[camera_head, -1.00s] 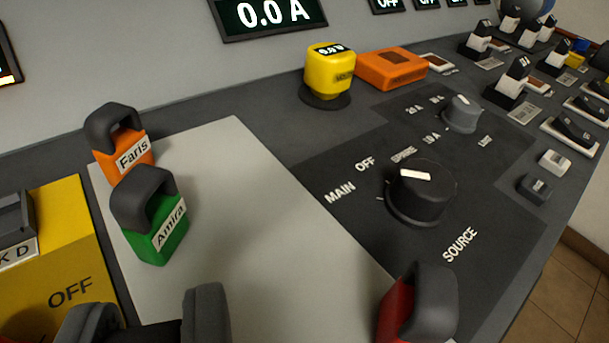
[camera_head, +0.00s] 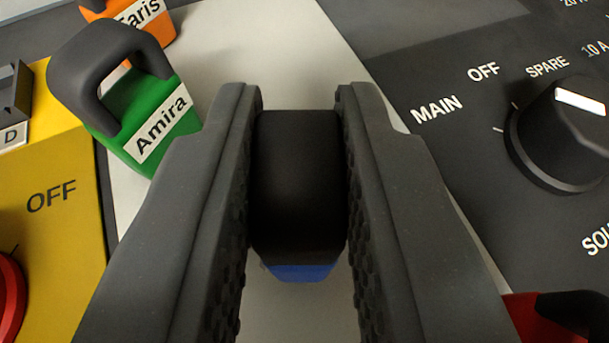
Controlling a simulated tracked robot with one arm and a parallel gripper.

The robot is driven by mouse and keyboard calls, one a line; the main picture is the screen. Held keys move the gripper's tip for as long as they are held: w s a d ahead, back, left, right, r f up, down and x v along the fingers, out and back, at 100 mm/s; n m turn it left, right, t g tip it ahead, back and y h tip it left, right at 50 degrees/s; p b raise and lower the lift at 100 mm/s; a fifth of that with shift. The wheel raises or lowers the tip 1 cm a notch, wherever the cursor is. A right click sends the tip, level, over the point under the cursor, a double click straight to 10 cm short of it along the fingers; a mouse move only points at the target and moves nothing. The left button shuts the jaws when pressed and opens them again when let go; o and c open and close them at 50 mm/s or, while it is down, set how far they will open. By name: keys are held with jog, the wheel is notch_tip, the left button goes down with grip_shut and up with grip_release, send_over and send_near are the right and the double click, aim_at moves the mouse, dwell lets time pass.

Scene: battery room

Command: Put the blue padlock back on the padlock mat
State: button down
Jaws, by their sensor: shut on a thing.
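My gripper (camera_head: 298,105) is shut on the blue padlock (camera_head: 300,195). Its two dark pads grip the sides of the black shackle. Only a sliver of the blue body shows beneath the shackle; the rest is hidden. The padlock is in line with the pale grey padlock mat (camera_head: 322,60), which shows behind and below it. I cannot tell whether the padlock touches the mat. On the mat's left side stand a green padlock (camera_head: 140,115) labelled Amira and, behind it, an orange padlock (camera_head: 165,30), partly cut off by the picture edge.
A red padlock (camera_head: 525,318) is partly visible at the lower right, near the mat's right side. A yellow box (camera_head: 60,160) marked OFF, with a red button (camera_head: 10,300), stands at the left. A black rotary knob (camera_head: 565,135) rises from the dark panel at the right.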

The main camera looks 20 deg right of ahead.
jog(key=shift+f, duration=0.2)
jog(key=shift+f, duration=0.15)
jog(key=c, duration=1.3)
grip_release()
jog(key=shift+v, duration=6.05)
